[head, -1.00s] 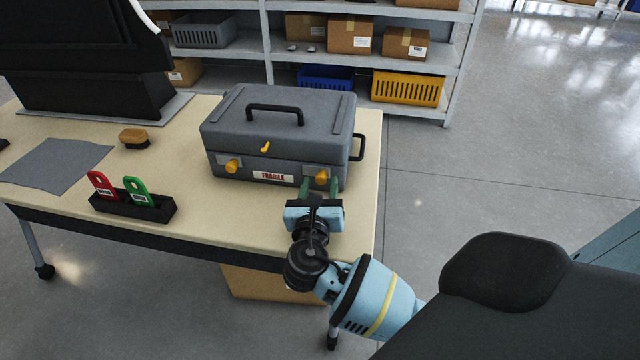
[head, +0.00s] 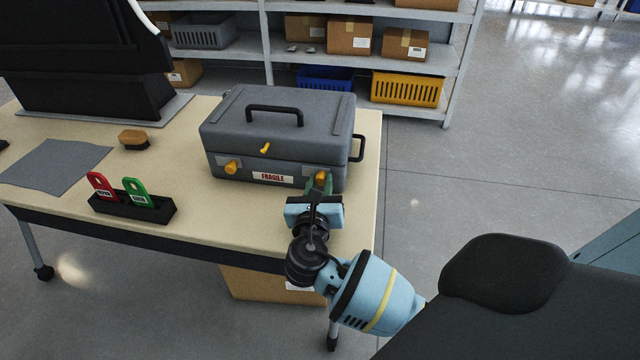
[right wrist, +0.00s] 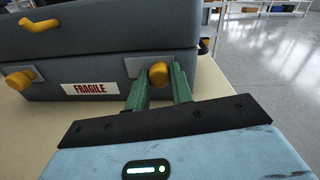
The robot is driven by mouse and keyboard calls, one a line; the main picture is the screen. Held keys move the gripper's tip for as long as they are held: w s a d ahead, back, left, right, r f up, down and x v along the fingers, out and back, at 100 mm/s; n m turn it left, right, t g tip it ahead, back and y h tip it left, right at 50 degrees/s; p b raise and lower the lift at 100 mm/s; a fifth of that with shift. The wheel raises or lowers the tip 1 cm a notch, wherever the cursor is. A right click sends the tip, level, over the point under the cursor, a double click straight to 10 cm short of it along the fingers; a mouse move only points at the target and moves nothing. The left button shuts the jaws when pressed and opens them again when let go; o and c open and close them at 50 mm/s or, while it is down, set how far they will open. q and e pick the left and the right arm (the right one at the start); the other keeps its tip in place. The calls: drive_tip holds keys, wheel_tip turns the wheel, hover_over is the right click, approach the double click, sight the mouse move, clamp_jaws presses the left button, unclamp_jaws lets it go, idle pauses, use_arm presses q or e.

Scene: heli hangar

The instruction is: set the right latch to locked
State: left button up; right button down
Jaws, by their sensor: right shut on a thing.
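A grey case (head: 222,130) with a black top handle stands shut on the table. On its front are two yellow latches: the left latch (head: 232,167) and the right latch (head: 321,177), with a smaller yellow lever (head: 265,148) between and above them. My right gripper (head: 319,187) is at the right latch, its green fingers shut on it. In the right wrist view the right latch (right wrist: 159,74) sits between the two fingers (right wrist: 161,84), in front of its pale plate. The left gripper is not in view.
The table (head: 230,225) also holds a black rack (head: 133,208) with a red tag (head: 101,186) and a green tag (head: 138,191), a brush (head: 134,139) and a grey cloth (head: 55,164). A white FRAGILE label (head: 273,178) is between the latches. Shelves stand behind.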

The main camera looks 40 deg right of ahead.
sight(307, 170)
drive_tip(key=shift+w+a+p, duration=0.5)
drive_tip(key=shift+w+a, duration=0.6)
drive_tip(key=shift+w, duration=0.15)
drive_tip(key=c, duration=1.2)
unclamp_jaws()
drive_tip(key=shift+w+a, duration=0.1)
drive_tip(key=shift+v, duration=3.9)
